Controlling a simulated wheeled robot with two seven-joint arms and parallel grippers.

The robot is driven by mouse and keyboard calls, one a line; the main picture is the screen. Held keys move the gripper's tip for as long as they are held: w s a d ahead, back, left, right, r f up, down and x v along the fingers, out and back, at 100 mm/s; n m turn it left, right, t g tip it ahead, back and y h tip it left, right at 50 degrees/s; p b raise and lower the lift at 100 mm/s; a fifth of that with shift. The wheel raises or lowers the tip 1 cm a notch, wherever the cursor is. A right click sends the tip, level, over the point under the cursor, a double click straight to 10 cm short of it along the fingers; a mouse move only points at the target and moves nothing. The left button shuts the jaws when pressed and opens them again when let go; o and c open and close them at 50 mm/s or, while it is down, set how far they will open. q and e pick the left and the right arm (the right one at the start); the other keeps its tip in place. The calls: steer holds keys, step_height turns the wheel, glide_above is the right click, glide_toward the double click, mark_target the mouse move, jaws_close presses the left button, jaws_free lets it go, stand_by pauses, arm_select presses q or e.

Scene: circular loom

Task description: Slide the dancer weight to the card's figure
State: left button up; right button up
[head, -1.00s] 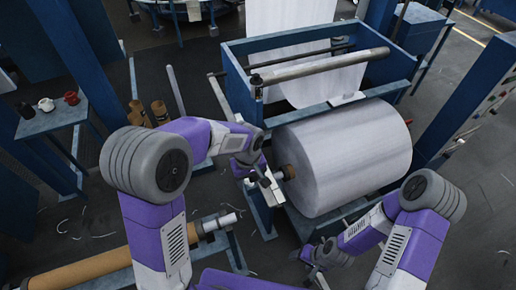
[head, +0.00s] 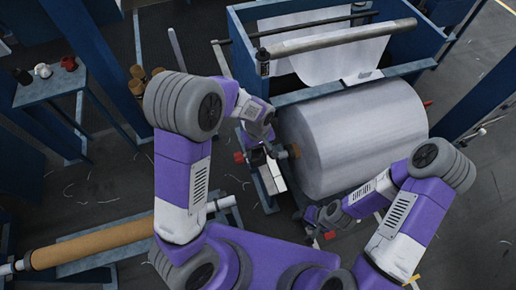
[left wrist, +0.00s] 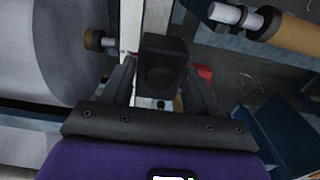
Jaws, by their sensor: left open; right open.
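A white bar (head: 275,176), perhaps the weight's arm, runs beside the roll's left end, and it also shows in the left wrist view (left wrist: 131,25). A dark block (left wrist: 163,62), perhaps the dancer weight, stands between my left fingers in that view; contact cannot be told. My left gripper (head: 257,152) is open over the bar, left of the roll's brown core (head: 294,151). A red part (head: 239,157) shows just left of it. A small white card (head: 361,76) lies on the blue crossbar; its figure is too small to read. My right gripper (head: 318,226) is open, low in front of the roll.
The large white roll (head: 355,140) sits in the blue loom frame (head: 240,55). A brown tube on a stand (head: 95,243) lies at the lower left. A small table (head: 50,90) with cups is at the far left. Open floor lies between them.

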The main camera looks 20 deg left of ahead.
arm_select(q)
jaws_close()
stand_by(0.4)
stand_by(1.1)
